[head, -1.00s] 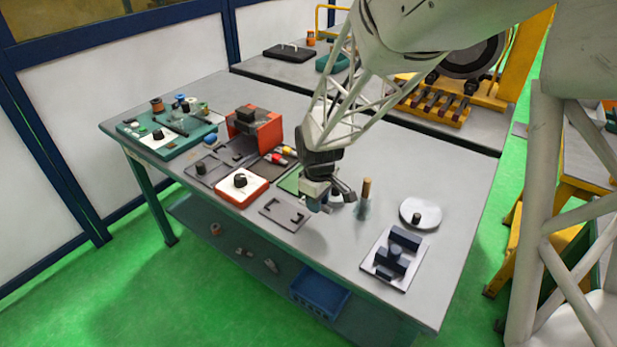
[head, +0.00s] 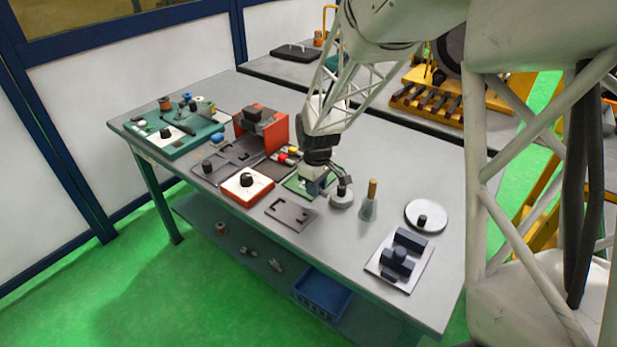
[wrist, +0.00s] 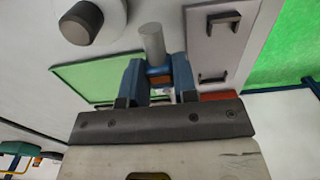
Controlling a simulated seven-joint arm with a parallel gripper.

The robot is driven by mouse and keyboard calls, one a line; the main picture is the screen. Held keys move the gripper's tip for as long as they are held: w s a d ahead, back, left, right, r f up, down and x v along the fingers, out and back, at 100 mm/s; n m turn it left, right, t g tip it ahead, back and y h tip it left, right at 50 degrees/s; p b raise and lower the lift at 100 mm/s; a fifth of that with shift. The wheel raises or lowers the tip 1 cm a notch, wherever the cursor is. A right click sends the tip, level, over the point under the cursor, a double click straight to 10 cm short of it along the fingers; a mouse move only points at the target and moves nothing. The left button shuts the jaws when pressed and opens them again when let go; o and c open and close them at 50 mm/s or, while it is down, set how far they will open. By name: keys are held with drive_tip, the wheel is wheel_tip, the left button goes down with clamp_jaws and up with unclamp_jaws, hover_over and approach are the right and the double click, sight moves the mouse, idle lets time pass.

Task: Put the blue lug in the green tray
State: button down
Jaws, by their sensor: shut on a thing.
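My gripper (head: 318,188) is at the right edge of the green tray (head: 294,184) in the head view. Its blue fingers (wrist: 157,82) are shut on a small piece between them in the wrist view. The blue lug (wrist: 158,70) seems to be that piece: I make out a little blue, an orange-brown band and a grey cylinder sticking out past the fingertips. Most of it is hidden by the fingers. The green tray also shows in the wrist view (wrist: 85,75), beside and beneath the fingers. I cannot tell whether the lug touches the tray.
A round base with a black knob (head: 342,192) stands close right of my gripper, and a wooden-handled tool (head: 370,200) beyond it. A grey slotted plate (head: 291,214) lies in front. A red box (head: 262,130) and red and yellow pieces (head: 287,155) are behind left.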

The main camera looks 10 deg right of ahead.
drive_tip(key=w, duration=0.6)
drive_tip(key=w+a+f, duration=0.1)
drive_tip(key=w, duration=0.2)
drive_tip(key=shift+w, duration=0.1)
drive_tip(key=shift+f, duration=1.7)
drive_tip(key=shift+f, duration=0.1)
drive_tip(key=c, duration=0.9)
unclamp_jaws()
wheel_tip(320, 180, up, 12)
drive_tip(key=shift+r, duration=0.1)
